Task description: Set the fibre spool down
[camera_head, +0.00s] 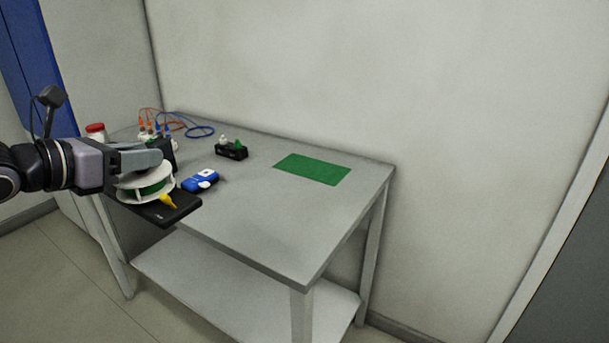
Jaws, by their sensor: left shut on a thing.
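The fibre spool (148,190) has white flanges, a green winding and a yellow tip at its lower right. It is at the left end of the bench in the head view, over a flat black device (174,209). My left gripper (140,161) comes in from the left and is shut on the spool, its fingers over the spool's upper side. I cannot tell whether the spool touches the black device. A green mat (312,169) lies flat and bare on the right part of the grey bench (270,222). My right gripper is not in view.
A blue and white handheld device (201,180) lies just right of the spool. A black holder with green and white parts (232,149) stands behind it. Orange and blue cables (198,132) and a red-capped jar (96,131) are at the back left. The bench's front right is clear.

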